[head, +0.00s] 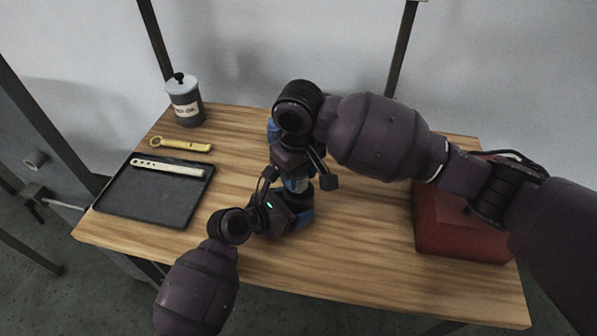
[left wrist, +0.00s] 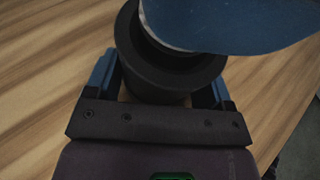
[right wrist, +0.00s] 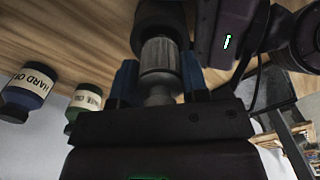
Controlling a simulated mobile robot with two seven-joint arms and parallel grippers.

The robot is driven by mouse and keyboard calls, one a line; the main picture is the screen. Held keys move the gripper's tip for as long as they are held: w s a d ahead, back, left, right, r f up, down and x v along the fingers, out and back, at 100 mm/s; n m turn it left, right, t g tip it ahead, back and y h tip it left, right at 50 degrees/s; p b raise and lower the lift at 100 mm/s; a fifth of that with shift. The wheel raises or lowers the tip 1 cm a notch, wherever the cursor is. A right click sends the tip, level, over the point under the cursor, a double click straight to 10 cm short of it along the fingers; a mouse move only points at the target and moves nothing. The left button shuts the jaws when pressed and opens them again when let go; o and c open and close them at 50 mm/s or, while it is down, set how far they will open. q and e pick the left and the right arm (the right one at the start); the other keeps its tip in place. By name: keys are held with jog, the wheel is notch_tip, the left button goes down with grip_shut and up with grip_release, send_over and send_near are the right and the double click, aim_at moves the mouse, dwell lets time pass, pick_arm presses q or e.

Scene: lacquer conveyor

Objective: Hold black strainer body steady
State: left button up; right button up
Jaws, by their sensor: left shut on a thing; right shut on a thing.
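The black strainer body (left wrist: 170,75) is a round dark cylinder in the left wrist view, standing on the table between the blue fingers of my left gripper (left wrist: 160,82). My left gripper is shut on it from the near side; it also shows in the head view (head: 298,208). My right gripper (right wrist: 160,80) is shut on a grey ribbed cap-like part (right wrist: 160,58) in line with the black body (right wrist: 158,18). A blue finger of the right gripper crosses the top of the left wrist view. In the head view my grippers hide most of the strainer.
A dark tray (head: 150,205) with a pale slotted strip (head: 168,168), a yellow wrench-like tool (head: 180,145) and a grey lidded canister (head: 185,102) are at left. A red box (head: 455,235) is at right. Bottles with blue (right wrist: 28,88) and green (right wrist: 85,102) parts stand nearby. The front table is clear.

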dwell(0.8)
pick_arm(q)
jog(key=o, duration=1.1)
jog(key=v, duration=1.2)
jog(key=shift+r, duration=0.15)
